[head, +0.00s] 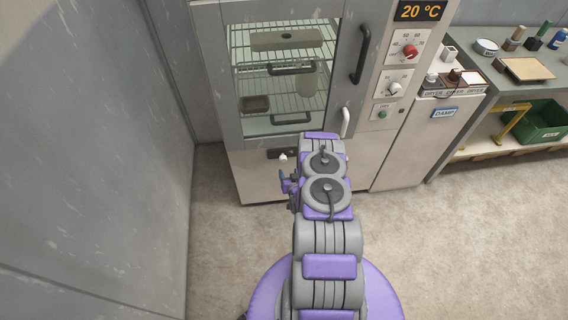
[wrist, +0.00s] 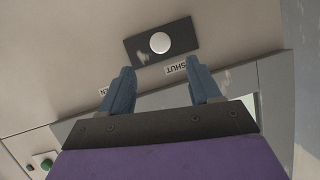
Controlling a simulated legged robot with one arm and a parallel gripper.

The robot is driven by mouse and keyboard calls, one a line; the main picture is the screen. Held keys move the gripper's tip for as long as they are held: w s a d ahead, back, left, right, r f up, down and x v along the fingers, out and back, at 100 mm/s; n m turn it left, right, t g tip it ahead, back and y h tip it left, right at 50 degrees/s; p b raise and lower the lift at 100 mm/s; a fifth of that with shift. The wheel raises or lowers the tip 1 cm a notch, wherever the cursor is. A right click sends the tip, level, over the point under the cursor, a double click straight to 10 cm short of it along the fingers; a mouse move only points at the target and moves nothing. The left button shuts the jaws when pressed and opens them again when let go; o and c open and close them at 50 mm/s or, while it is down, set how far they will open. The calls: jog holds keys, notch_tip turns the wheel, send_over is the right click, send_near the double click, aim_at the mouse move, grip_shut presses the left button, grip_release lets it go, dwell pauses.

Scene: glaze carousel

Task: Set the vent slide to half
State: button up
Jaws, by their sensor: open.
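The vent slide shows in the wrist view as a round white knob (wrist: 160,43) on a dark rectangular plate (wrist: 137,50). A SHUT label (wrist: 176,68) lies by the plate's lower edge, upside down. Another label (wrist: 104,91), reading "EN", is partly hidden by my left finger. In the head view the knob (head: 283,157) and dark plate (head: 272,154) are low on the cabinet front, left of my arm. My gripper (wrist: 155,88) is open and empty, its blue fingers apart and short of the knob in the picture. In the head view my gripper (head: 290,183) is partly hidden by my arm.
The cabinet's glass door (head: 260,120) is closed above the vent, with a white latch handle (head: 345,122) at its lower right. A grey wall (head: 90,150) stands close on the left. A bench (head: 500,90) with small items is at right. The floor between is clear.

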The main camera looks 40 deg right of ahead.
aim_at(284, 160)
jog(key=b+x, duration=0.2)
jog(key=x, duration=0.6)
jog(key=shift+w+d+f, duration=0.1)
jog(key=shift+w+f, duration=0.1)
jog(key=shift+f, duration=0.05)
jog(key=shift+x, duration=0.95)
jog(key=shift+r, duration=0.1)
grip_shut()
